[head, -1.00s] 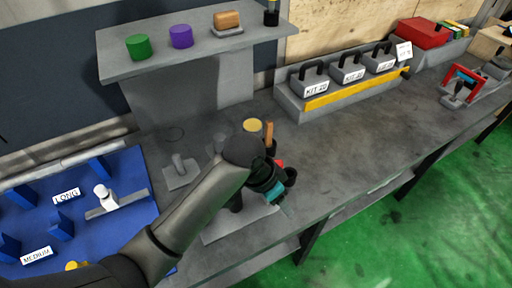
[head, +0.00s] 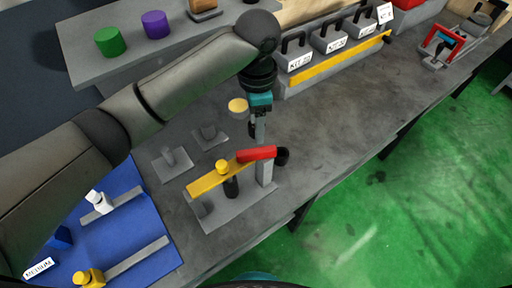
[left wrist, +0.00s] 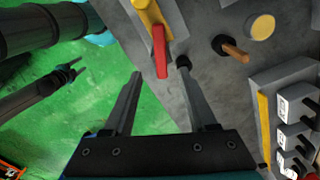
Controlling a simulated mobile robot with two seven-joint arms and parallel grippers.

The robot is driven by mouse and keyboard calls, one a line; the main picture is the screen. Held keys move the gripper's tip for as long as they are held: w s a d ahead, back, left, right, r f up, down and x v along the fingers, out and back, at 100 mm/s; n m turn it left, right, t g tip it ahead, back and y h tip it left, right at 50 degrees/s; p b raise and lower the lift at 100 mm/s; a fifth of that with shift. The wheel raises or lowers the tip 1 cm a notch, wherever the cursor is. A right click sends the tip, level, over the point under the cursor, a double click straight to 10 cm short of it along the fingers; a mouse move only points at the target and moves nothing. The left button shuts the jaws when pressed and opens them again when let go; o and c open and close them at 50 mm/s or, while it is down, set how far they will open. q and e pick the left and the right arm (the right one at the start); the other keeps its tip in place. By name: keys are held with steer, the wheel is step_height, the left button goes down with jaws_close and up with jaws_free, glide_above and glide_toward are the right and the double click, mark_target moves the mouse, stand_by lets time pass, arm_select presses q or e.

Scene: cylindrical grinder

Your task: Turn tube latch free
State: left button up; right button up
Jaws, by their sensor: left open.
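The latch is a yellow bar (head: 207,182) with a red handle end (head: 257,154), lying across a fixture with a grey base plate (head: 235,208). A yellow knob (head: 222,167) on a dark post stands at the bar's middle. A grey upright (head: 264,173) stands under the red end, with a black round part (head: 282,155) beside it. My left gripper (head: 257,132) points down just behind the red end. In the left wrist view, its open fingers (left wrist: 158,78) are spread with the red handle (left wrist: 160,50) ahead between them; I cannot tell whether they touch. Dark right-side arm parts show at upper left there.
Small grey stands (head: 172,160) are behind the fixture. A blue mat (head: 125,232) with grey bars lies at left. A shelf (head: 85,55) holds green and purple cylinders. Kit boxes (head: 330,42) stand at the back. The bench right of the fixture is clear.

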mark_target(256, 150)
arm_select(q)
step_height(256, 150, down, 11)
steer(key=shift+f, duration=0.1)
stand_by(0.3)
jaws_close()
stand_by(0.4)
stand_by(0.9)
